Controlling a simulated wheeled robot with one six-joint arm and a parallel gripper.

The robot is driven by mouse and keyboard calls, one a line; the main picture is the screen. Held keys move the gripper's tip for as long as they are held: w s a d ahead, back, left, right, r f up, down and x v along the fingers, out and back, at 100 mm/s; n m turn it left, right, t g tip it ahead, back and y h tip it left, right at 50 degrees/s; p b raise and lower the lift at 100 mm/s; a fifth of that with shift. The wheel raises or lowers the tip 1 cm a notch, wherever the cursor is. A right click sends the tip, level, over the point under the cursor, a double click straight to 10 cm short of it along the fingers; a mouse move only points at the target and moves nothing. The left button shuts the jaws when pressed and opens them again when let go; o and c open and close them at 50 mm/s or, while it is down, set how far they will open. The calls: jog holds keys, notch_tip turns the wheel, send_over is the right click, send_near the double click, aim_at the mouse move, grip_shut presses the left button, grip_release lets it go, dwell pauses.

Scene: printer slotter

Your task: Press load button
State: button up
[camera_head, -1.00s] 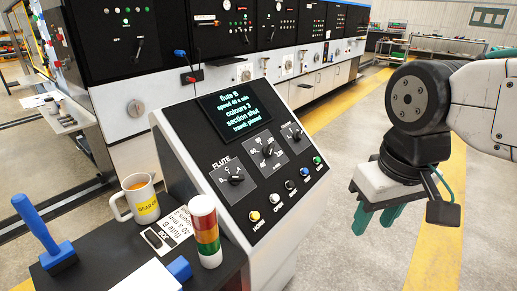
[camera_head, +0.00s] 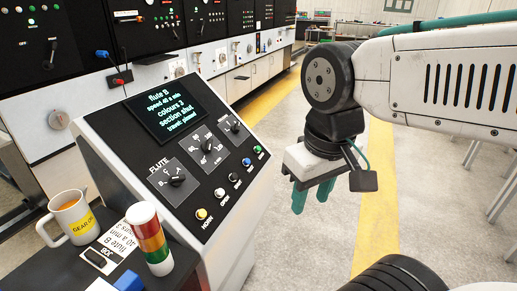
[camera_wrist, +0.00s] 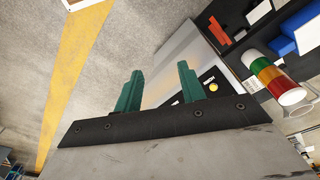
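The control console (camera_head: 236,203) has a slanted dark panel with a row of round buttons along its lower right edge.
The console screen (camera_head: 164,108) shows green text, including "section shut". A dark side table at lower left bears a mug (camera_head: 72,218), a red-amber-green stack light (camera_head: 150,239) and a job card (camera_head: 120,242). Machine cabinets (camera_head: 92,45) line the back. Open floor lies at right.

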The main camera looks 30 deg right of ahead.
grip_shut()
dwell(1.9)
